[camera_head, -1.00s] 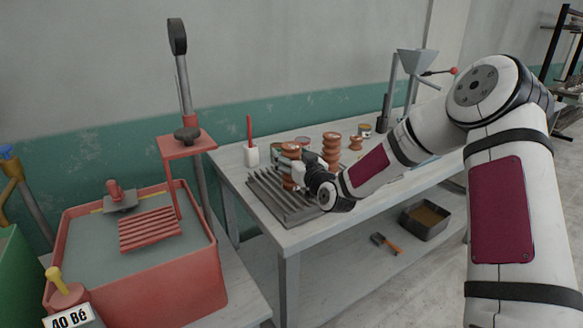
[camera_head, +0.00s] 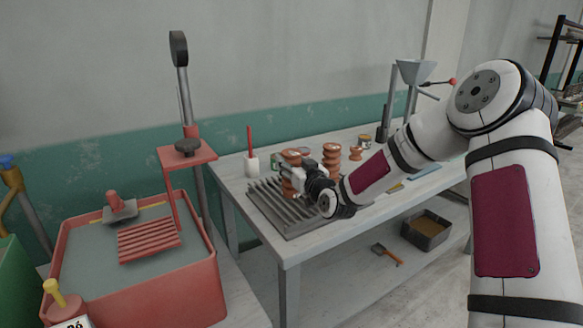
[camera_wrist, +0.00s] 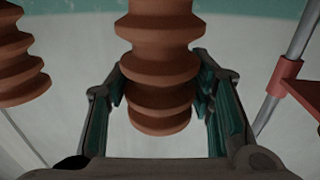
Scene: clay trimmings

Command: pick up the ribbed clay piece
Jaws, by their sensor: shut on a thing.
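The ribbed clay piece (camera_head: 290,157) is reddish-brown with stacked rings. In the head view it stands upright at the grey slatted rack (camera_head: 290,217) on the table. My gripper (camera_head: 301,178) reaches it from the right and is shut on it. In the wrist view the ribbed clay piece (camera_wrist: 160,65) sits between the two dark green finger pads of my gripper (camera_wrist: 163,98). One end of it is cut off by the top of that view. I cannot tell whether its base touches the rack.
Another ribbed piece (camera_head: 331,160) stands close to the right, also seen in the wrist view (camera_wrist: 15,62). A small clay piece (camera_head: 355,153), a white bottle with a red stick (camera_head: 252,165) and a funnel stand (camera_head: 415,72) are behind. A red basin (camera_head: 170,280) is at left.

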